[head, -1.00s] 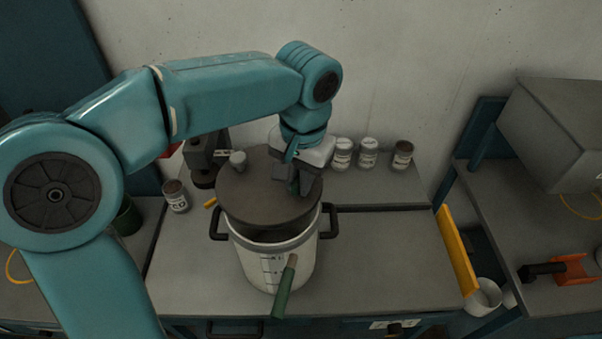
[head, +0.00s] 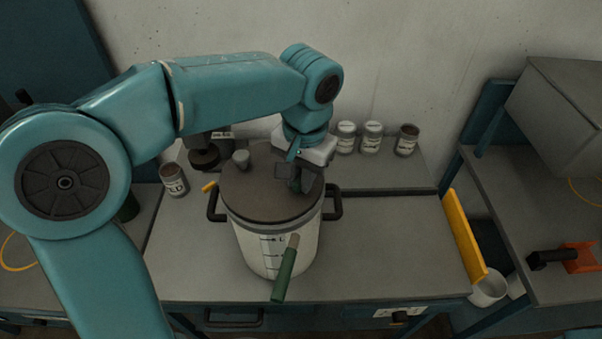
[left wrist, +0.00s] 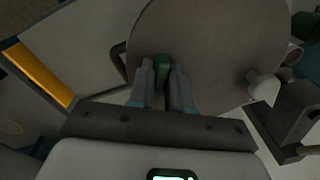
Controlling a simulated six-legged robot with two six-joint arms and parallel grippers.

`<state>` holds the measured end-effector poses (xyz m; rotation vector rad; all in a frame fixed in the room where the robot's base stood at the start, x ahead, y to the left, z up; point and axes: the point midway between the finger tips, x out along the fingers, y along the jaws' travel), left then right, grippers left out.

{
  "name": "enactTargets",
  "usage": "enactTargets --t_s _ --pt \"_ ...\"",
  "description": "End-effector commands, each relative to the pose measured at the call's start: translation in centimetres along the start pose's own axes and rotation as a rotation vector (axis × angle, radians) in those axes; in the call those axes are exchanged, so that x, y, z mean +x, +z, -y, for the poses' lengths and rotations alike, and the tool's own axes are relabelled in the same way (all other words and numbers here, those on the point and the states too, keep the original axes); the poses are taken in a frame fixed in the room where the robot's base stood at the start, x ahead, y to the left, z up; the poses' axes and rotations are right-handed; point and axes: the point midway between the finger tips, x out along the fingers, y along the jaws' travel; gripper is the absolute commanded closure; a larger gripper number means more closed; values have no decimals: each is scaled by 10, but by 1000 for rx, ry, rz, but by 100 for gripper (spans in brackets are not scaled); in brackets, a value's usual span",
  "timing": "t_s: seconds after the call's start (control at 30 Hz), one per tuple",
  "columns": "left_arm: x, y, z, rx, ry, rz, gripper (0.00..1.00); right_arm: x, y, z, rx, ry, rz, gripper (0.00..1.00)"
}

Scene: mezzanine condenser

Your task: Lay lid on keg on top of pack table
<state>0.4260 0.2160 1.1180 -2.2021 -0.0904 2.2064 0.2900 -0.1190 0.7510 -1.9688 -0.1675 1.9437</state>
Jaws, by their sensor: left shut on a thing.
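The lid (head: 248,195) is a dark brown disc with a pale grey knob near its far-left edge. It lies over the mouth of the white keg (head: 258,248) and looks level, with no clear gap at the front rim. The keg stands upright on the grey pack table (head: 385,255), with dark side handles. My left gripper (head: 297,184) is above the lid's right part, shut on a small green grip on the lid. The left wrist view shows the fingers (left wrist: 162,72) on either side of that grip over the lid (left wrist: 215,50). My right gripper is not in view.
A green rod (head: 285,270) with a brown end stands out at the keg's front. Several labelled jars, one of them the left jar (head: 174,180), stand on the table. A yellow bar (head: 463,238) edges the right side. The table right of the keg is clear.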

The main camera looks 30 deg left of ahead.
Motion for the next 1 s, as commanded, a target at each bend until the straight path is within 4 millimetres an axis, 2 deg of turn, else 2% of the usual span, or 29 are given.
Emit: enactTargets --t_s 0.03,0.07,0.13,0.43,0.57,0.67,1.0 --pt "0 0 0 0 0 -1 100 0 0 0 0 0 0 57" --pt "0 0 0 0 0 -1 75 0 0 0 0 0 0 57" --pt "0 0 0 0 0 0 52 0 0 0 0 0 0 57" --pt "-1 0 0 0 0 0 51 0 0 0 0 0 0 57" --pt "-13 -1 0 0 0 -4 51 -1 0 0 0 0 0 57" --pt "-33 -1 -1 1 1 -6 51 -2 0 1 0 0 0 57" --pt "-124 -2 -1 1 1 -3 51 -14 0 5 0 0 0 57"
